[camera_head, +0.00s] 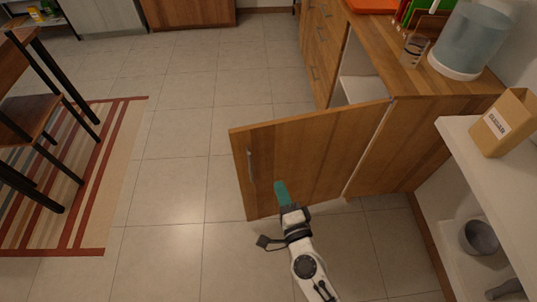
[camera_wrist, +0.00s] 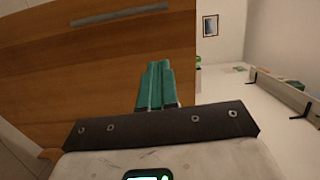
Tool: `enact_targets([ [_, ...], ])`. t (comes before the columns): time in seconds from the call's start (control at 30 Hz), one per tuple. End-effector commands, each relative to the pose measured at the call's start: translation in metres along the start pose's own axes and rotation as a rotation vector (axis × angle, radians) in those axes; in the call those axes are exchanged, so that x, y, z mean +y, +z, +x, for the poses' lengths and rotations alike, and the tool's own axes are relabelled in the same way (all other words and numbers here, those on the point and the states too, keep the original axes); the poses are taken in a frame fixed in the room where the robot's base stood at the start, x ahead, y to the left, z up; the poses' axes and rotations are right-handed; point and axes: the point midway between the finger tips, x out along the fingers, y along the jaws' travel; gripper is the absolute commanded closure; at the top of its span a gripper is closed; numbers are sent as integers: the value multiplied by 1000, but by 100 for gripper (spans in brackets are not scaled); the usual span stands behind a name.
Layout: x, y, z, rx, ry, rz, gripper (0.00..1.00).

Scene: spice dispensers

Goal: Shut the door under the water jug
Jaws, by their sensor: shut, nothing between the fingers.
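The wooden cabinet door (camera_head: 300,150) stands wide open, swung out from the counter cabinet (camera_head: 420,135) whose top carries the water jug (camera_head: 470,40). Its bar handle (camera_head: 250,165) is near the free edge, on the left. My gripper (camera_head: 281,190), with teal fingers, is shut and empty in front of the door's outer face, low and right of the handle. Whether it touches the door I cannot tell. In the wrist view the shut fingers (camera_wrist: 158,85) point up before the door (camera_wrist: 60,70), with the handle (camera_wrist: 120,14) at the top.
A drinking glass (camera_head: 414,50) stands on the counter by the jug. A white shelf (camera_head: 465,150) with a cardboard box (camera_head: 505,122) is at the right. A chair (camera_head: 30,115) and striped rug (camera_head: 90,180) are at the left. Tiled floor left of the door is clear.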

Motion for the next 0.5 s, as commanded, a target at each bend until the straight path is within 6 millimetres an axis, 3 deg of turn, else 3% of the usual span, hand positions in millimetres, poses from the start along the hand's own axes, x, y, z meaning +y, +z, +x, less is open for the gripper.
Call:
enact_targets([
  [0.27,6,-3,16,42,0,39,100],
  [0.5,6,-5,60,42,-1,39,100],
])
